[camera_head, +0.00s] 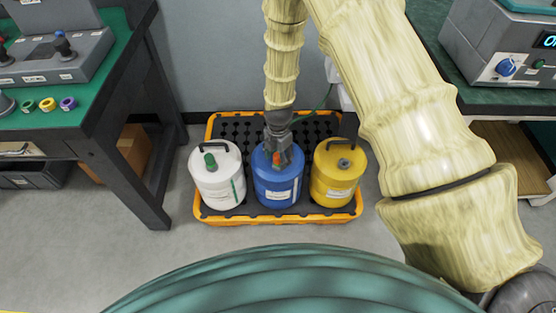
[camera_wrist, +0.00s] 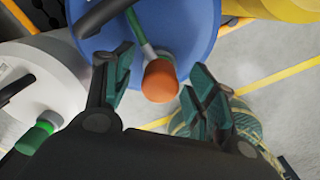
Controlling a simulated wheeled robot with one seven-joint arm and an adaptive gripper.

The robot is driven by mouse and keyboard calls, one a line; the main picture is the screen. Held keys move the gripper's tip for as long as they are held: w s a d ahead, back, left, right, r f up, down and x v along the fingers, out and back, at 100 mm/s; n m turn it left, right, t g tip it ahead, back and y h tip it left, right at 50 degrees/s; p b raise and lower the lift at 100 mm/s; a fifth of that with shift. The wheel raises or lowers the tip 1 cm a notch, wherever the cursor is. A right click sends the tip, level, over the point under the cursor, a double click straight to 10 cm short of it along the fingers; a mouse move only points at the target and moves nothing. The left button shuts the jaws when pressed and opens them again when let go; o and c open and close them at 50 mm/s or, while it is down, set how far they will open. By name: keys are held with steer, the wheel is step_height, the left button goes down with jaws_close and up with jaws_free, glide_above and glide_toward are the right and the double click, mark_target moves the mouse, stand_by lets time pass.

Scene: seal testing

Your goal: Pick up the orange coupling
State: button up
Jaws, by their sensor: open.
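The orange coupling (camera_wrist: 160,82) shows in the wrist view between my gripper's open fingers, at the end of a fitting on top of the blue canister (camera_wrist: 180,25). It touches neither finger as far as I can see. In the head view the orange coupling (camera_head: 276,158) is a small orange spot just at my gripper (camera_head: 278,160), which hangs over the blue canister (camera_head: 277,190). The fingers are apart with nothing held.
A white canister (camera_head: 218,180) with a green coupling (camera_head: 210,160) stands left, and a yellow canister (camera_head: 338,182) right. All stand in an orange spill tray (camera_head: 235,219). A green-topped bench (camera_head: 95,100) is at left, with several coloured rings.

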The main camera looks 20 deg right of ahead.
steer(key=c, duration=1.1)
steer(key=shift+c, duration=0.5)
steer(key=shift+r, duration=0.15)
